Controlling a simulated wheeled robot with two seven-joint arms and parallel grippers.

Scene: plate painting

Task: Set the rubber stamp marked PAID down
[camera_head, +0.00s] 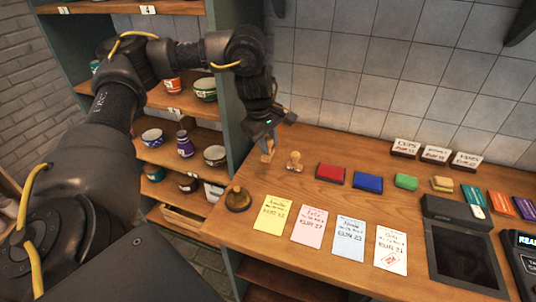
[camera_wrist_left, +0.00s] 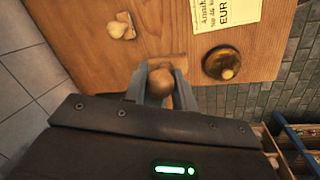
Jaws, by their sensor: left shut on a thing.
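My left gripper (camera_head: 268,140) points down over the back left of the wooden counter, shut on a wooden stamp (camera_head: 268,153). In the left wrist view the fingers (camera_wrist_left: 160,88) close around the stamp's round brown knob (camera_wrist_left: 161,82), with its block (camera_wrist_left: 166,62) beyond. I cannot tell whether its base touches the counter, and its marking is not readable. A second wooden stamp (camera_head: 294,161) stands just right of it, also seen in the left wrist view (camera_wrist_left: 122,27). My right gripper is not in view.
On the counter (camera_head: 275,180) are a brass bell (camera_head: 238,199), red (camera_head: 330,173), blue (camera_head: 368,182) and green (camera_head: 406,182) pads, and several cards, one white (camera_head: 390,250) with a red mark. A dark screen (camera_head: 462,254) stands right. Pottery shelves (camera_head: 175,133) are left.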

